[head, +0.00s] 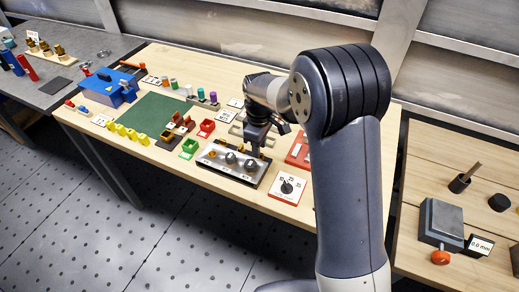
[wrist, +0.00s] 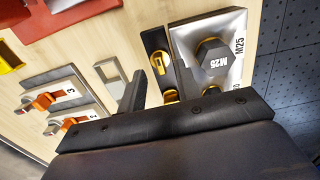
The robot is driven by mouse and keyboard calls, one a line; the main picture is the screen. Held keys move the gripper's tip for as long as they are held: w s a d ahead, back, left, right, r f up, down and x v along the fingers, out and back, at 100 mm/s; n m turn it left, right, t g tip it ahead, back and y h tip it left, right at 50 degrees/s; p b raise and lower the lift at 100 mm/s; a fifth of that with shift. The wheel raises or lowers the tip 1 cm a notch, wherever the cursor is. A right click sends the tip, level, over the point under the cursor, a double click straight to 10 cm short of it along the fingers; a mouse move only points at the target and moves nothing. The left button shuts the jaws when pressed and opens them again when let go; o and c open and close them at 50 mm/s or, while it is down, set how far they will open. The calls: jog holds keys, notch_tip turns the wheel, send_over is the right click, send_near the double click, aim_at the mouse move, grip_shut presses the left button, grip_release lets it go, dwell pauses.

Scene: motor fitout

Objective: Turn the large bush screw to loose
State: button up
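In the wrist view a large grey hex-head screw (wrist: 214,60) marked M25 sits on a pale metal plate (wrist: 233,22). A second screw head is partly hidden below it, behind my gripper's dark body. In the head view the plate (head: 213,156) shows on the table with grey screw heads, one of them at its middle (head: 231,158); I cannot read which is M25. My gripper (wrist: 158,88) is open and empty. Its fingers are apart, over a black strip with yellow parts (wrist: 160,62), with the M25 screw to their right. In the head view my gripper (head: 256,148) is at the plate's back edge.
A white dial card (head: 288,188) lies right of the plate. Orange-handled switches (wrist: 45,101) are left of my fingers in the wrist view. A green mat (head: 150,113) lies clear farther left.

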notch_tip(320, 180, up, 9)
jog(key=shift+f, duration=0.15)
dwell(0.4)
notch_tip(320, 180, down, 11)
jog(key=shift+r, duration=0.1)
dwell(0.5)
